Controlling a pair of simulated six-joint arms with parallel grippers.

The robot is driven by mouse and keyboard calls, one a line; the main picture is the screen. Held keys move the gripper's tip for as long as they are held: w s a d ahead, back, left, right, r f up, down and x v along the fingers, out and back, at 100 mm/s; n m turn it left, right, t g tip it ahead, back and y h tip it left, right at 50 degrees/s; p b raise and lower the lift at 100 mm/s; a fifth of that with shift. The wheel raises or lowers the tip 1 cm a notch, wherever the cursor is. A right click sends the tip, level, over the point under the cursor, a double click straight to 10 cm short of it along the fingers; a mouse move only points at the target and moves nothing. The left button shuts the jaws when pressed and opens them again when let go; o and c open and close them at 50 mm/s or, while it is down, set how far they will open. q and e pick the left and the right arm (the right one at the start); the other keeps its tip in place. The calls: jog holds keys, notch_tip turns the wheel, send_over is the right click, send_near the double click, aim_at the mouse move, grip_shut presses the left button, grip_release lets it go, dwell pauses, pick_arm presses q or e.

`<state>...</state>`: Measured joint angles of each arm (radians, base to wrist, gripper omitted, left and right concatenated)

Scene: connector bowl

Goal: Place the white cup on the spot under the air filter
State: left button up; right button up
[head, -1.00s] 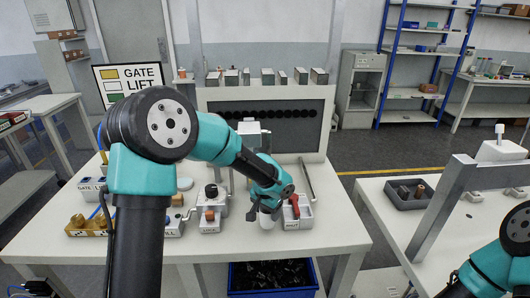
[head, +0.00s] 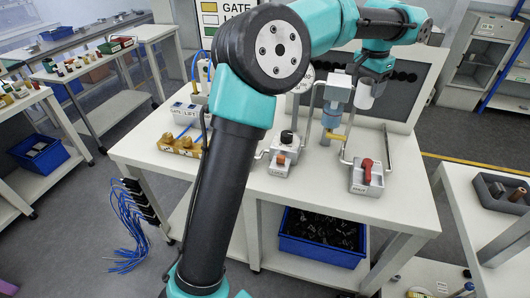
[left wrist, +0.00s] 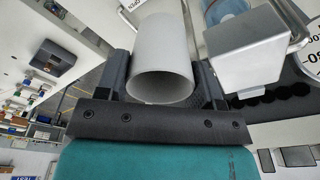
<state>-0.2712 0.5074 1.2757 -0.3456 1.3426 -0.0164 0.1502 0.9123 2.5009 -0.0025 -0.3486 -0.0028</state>
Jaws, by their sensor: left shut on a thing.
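My left gripper (head: 370,78) is shut on the white cup (head: 364,97) and holds it in the air, roughly upright, above the back of the table. In the left wrist view the cup (left wrist: 162,50) sits between the two dark fingers (left wrist: 163,75). The air filter, a grey block (head: 338,86) with a blue bowl (head: 332,118) below it, stands just left of the cup. Its block (left wrist: 247,58) and bowl (left wrist: 226,10) also show in the left wrist view, beside the cup and apart from it. The spot under the filter is not clearly visible. My right gripper is out of view.
On the white table (head: 325,205) are a box with a red handle (head: 367,175), a grey box with a black knob (head: 284,150), a brass block (head: 180,145) and bent pipes. A sign reading GATE and LIFT stands behind. A blue bin (head: 320,236) sits below.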

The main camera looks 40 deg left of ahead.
pick_arm(q)
jog(key=s+a+r, duration=0.1)
jog(key=a+r, duration=0.2)
jog(key=r, duration=0.6)
jog(key=s+a+r, duration=0.1)
jog(key=a+r, duration=0.2)
jog(key=r, duration=0.6)
jog(key=a+f+n, duration=0.2)
jog(key=a, duration=0.5)
jog(key=s+a+f+n, duration=0.2)
jog(key=a+f+n, duration=0.1)
jog(key=a+f, duration=1.05)
jog(key=s+a+f+n, duration=0.1)
jog(key=s+a+f, duration=0.3)
jog(key=f, duration=0.3)
jog(key=s+a+f+n, duration=0.1)
jog(key=s+a+f, duration=0.4)
jog(key=f, duration=0.2)
jog(key=s+a+f+n+y, duration=0.1)
jog(key=s+a+f, duration=0.3)
jog(key=f, duration=0.3)
jog(key=shift+s+a+f+n, duration=0.2)
jog(key=shift+s+f+n, duration=0.2)
jog(key=shift+s, duration=0.2)
notch_tip(320, 180, down, 6)
